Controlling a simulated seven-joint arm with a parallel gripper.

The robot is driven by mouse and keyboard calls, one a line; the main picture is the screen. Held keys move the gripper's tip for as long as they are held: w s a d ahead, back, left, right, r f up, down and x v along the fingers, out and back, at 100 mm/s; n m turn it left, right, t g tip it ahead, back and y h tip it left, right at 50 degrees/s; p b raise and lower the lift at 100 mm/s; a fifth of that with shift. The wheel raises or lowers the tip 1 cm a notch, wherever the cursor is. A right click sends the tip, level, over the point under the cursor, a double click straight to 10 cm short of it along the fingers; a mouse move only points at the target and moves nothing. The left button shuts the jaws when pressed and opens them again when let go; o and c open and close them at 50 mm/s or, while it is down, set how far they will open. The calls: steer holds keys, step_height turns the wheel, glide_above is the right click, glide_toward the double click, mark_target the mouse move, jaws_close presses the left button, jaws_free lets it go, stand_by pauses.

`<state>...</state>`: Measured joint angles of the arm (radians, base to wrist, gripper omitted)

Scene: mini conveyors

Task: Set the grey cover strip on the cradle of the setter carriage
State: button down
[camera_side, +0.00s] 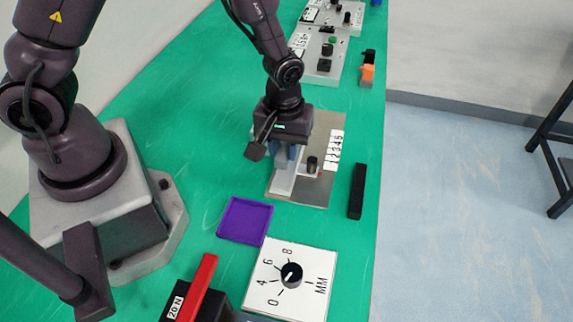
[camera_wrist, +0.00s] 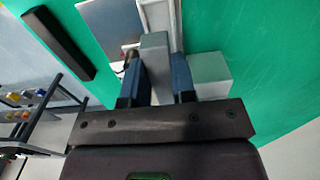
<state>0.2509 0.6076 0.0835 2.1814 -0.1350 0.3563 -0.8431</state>
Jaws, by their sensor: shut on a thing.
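My gripper (camera_side: 288,157) is low over the metal plate (camera_side: 325,125) of a small station and its pale rail (camera_side: 285,181). In the wrist view its two blue fingers (camera_wrist: 157,64) are closed on a grey block-like piece (camera_wrist: 154,45), which I take to be the grey cover strip. The strip's far end lies close to the pale rail (camera_wrist: 161,14); I cannot tell whether they touch. A pale grey block (camera_wrist: 208,70) is just right of the right finger. Which part is the setter carriage's cradle is unclear, as the gripper hides much of this spot in the side view.
A black knob (camera_side: 312,162) and a number label (camera_side: 335,150) are right of the gripper. A black bar (camera_side: 357,190) lies further right. A purple tray (camera_side: 232,239), a white dial panel (camera_side: 262,297) and a red bar (camera_side: 200,285) are in front. Green table is clear at left.

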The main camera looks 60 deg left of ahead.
mark_target(285, 178)
steer(key=shift+f, duration=2.95)
steer(key=shift+f, duration=0.15)
steer(key=c, duration=0.9)
jaws_free()
steer(key=shift+c, duration=0.2)
step_height(285, 178, up, 12)
steer(key=shift+r, duration=0.2)
steer(key=s+a+r+m+t, duration=0.2)
steer(key=s+r+m, duration=0.2)
steer(key=r, duration=0.6)
steer(key=s+a+r+m+t, duration=0.3)
steer(key=s+r+m, duration=0.2)
steer(key=s+r, duration=0.3)
steer(key=shift+a+r+t, duration=0.3)
steer(key=shift+a+r, duration=0.05)
steer(key=shift+r, duration=1.2)
